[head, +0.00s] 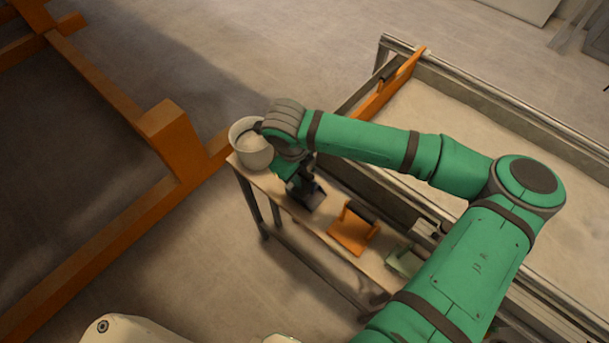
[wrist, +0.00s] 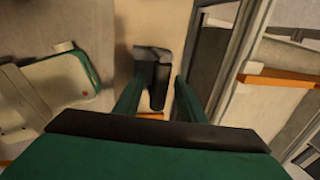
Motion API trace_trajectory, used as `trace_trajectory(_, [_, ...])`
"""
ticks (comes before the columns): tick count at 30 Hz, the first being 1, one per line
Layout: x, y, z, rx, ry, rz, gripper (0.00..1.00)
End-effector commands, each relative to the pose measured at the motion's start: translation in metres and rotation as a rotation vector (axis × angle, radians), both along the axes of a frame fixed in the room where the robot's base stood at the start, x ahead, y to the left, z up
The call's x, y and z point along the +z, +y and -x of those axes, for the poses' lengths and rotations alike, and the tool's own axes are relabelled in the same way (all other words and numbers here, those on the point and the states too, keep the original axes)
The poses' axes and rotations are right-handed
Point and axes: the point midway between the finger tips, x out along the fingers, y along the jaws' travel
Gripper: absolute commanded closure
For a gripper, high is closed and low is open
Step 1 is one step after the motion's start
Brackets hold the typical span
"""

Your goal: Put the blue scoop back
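A dark blue-grey piece (head: 308,198), which looks like the blue scoop, is on the narrow bench (head: 273,184) below my gripper (head: 296,178). In the wrist view the scoop's dark block (wrist: 152,54) and handle (wrist: 157,97) show between the green fingers of my gripper (wrist: 159,84). The fingers are apart, with a gap on each side of the handle. I cannot tell how far they are above it. My wrist hides part of the scoop in the head view.
A white bucket (head: 251,152) stands at the bench's far left end. An orange piece (head: 353,230) and a pale green piece (head: 404,262) sit farther along the bench. The sandbed (head: 480,125) lies to the right. An orange frame (head: 172,140) stands left.

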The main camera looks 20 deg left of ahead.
Motion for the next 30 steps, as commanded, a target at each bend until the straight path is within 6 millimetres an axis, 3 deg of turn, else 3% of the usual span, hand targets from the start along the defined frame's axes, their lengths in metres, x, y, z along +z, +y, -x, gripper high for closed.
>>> trace_trajectory(6, [0.045,0.003,0.009,0.003,-0.004,0.001,0.63])
trace_trajectory(13, [0.078,0.006,0.016,0.003,-0.002,0.000,0.63])
trace_trajectory(18, [0.089,0.006,0.018,0.002,-0.001,0.000,0.63])
trace_trajectory(30, [0.090,0.006,0.019,0.002,0.000,0.000,0.63])
